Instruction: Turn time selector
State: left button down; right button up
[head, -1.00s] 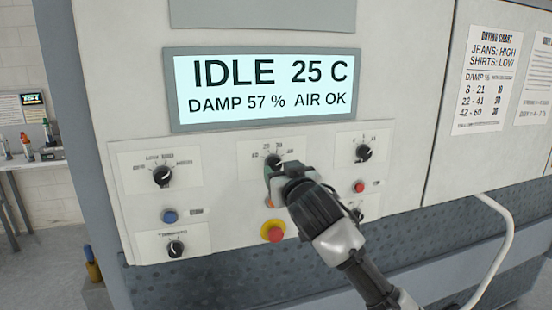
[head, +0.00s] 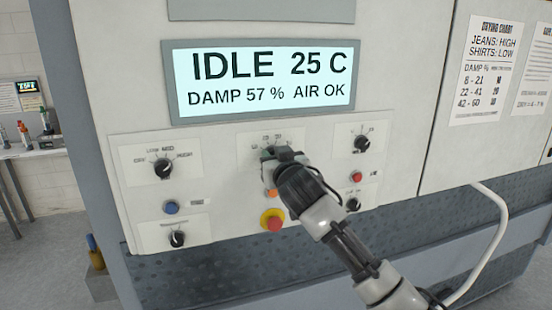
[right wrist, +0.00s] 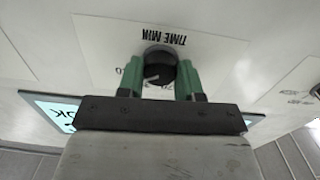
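The time selector (right wrist: 159,64) is a round black knob with a white pointer line, under an upside-down "TIME MIN" label in the right wrist view. In the head view my right gripper (head: 270,156) covers it at the panel's middle dial (head: 253,143). In the right wrist view the green fingers of my right gripper (right wrist: 160,80) are parted, one on each side of the knob. Little or no gap shows between fingers and knob; firm contact cannot be made out. My left gripper is not in view.
The display (head: 265,80) reads IDLE 25 C, DAMP 57 %, AIR OK. A drying chart (head: 487,68) hangs at right. Other knobs sit close by (head: 163,168), with a blue button (head: 171,207) and a red button on a yellow ring (head: 272,220). A white hose (head: 500,230) hangs at right.

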jog(key=shift+c, duration=0.6)
jog(key=shift+n, duration=0.4)
jog(key=shift+f+n, duration=0.1)
jog(key=shift+n, duration=3.4)
jog(key=o, duration=0.9)
